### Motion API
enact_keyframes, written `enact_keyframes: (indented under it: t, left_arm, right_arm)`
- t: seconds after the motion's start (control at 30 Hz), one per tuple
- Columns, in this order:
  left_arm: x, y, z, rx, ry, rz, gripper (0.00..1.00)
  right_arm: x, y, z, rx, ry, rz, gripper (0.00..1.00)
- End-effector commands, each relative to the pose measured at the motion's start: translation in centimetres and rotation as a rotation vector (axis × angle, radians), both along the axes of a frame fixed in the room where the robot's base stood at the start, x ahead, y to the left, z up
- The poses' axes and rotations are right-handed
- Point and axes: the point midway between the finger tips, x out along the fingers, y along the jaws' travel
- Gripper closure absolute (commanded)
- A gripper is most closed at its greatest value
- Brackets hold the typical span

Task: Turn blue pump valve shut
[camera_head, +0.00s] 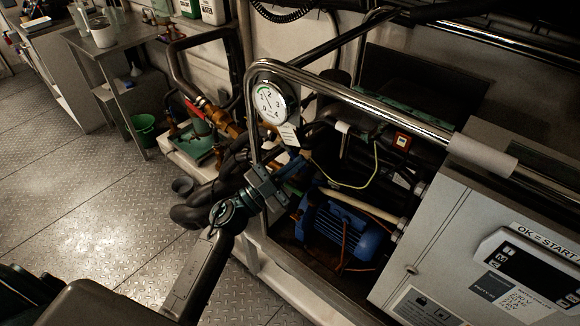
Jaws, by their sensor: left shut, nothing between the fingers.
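The blue pump motor (340,226), with a finned body, sits low inside the open chiller frame. A small blue part (293,166), which looks like the valve handle, shows just beyond the tip of my left gripper (277,182). My left gripper reaches in from the lower left, past the upright steel tube, and is shut and empty. I cannot tell whether its fingers touch the blue part. The valve body is mostly hidden behind the gripper and dark hoses. My right gripper is not in view.
A bent steel rail (350,98) arches over the frame, with a round pressure gauge (270,102) behind it. Thick black hoses lie left of the gripper. A grey control box (450,210) stands at right. The floor (100,220) at left is mostly clear, with a green bucket (144,130).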

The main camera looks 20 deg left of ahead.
Motion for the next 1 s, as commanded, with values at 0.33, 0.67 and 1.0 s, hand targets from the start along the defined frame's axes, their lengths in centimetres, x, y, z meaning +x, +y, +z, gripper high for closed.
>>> enact_keyframes:
  t: [0.33, 0.67, 1.0]
  left_arm:
    - [0.44, 0.64, -0.94, 0.001, -0.001, 0.002, 1.0]
    - [0.43, 0.67, -0.95, 0.014, -0.007, 0.0, 1.0]
    - [0.5, 0.81, -1.25, 0.071, -0.027, 0.001, 1.0]
  right_arm:
    - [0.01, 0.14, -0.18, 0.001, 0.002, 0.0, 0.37]
    - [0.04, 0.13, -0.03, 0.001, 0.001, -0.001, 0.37]
    - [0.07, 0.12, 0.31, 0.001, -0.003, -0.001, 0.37]
